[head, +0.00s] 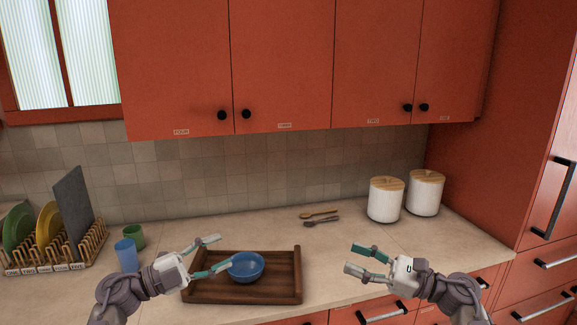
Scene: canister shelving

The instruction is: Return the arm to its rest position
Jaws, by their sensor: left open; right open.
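My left gripper (219,253) is open and empty. In the head view it overlaps the left part of a wooden tray, and one finger is in front of the left edge of a blue bowl; whether it touches the bowl I cannot tell. My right gripper (357,260) is open and empty, over the front part of the counter to the right of the tray. Two white canisters with wooden lids, one (385,201) and another (425,194), stand upright at the back right of the counter, apart from both grippers.
The wooden tray (297,265) holds the blue bowl (246,267). A blue cup (125,254) and green cup (134,236) stand left, beside a dish rack (62,262) with plates. Two spoons (320,215) lie at the back. Closed red cabinets (281,65) hang above.

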